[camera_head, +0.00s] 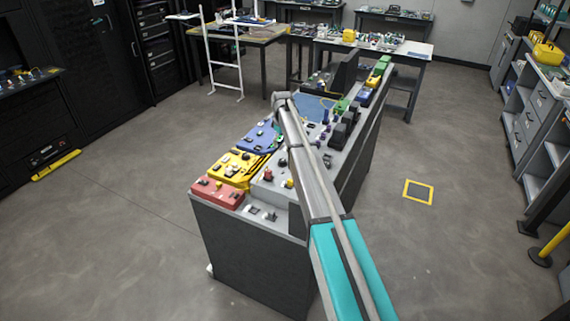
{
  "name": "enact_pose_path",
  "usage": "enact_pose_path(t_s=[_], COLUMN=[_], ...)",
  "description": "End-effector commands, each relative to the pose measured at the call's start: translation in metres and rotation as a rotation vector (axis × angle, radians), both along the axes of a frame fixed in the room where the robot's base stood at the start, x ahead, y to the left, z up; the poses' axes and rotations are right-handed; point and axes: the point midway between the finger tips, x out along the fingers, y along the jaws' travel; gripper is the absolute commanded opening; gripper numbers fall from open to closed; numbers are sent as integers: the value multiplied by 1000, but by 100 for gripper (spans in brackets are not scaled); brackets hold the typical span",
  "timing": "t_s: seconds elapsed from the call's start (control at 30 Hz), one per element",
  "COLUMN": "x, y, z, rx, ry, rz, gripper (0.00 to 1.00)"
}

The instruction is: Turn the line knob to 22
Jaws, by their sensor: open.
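The control console (250,262) is a long grey bench with coloured panels and small controls on its top. A small dark red knob (268,174) stands on its pale middle part. The labels and scales are too small to read, so I cannot tell which control is the line knob or where it points. My arm reaches over the console from the lower right and bends at its far end above the blue panel (258,137). My gripper cannot be made out; the far end of the arm and the console's clutter hide it.
A red panel (217,193) and a yellow panel (234,167) sit along the console's left side. Dark upright blocks (338,136) stand on its right side. Worktables (400,48) are behind, and shelves (530,120) line the right.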

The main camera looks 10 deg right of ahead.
Motion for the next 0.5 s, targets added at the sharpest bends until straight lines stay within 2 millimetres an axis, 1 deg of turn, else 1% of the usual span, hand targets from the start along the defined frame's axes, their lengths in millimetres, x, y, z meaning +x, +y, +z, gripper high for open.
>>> enact_pose_path(t_s=[0.03, 0.5], x=[0, 0], y=[0, 1], z=[-8, -45], rx=[0, 0], ry=[0, 0], rz=[0, 1], gripper=[85, 85])
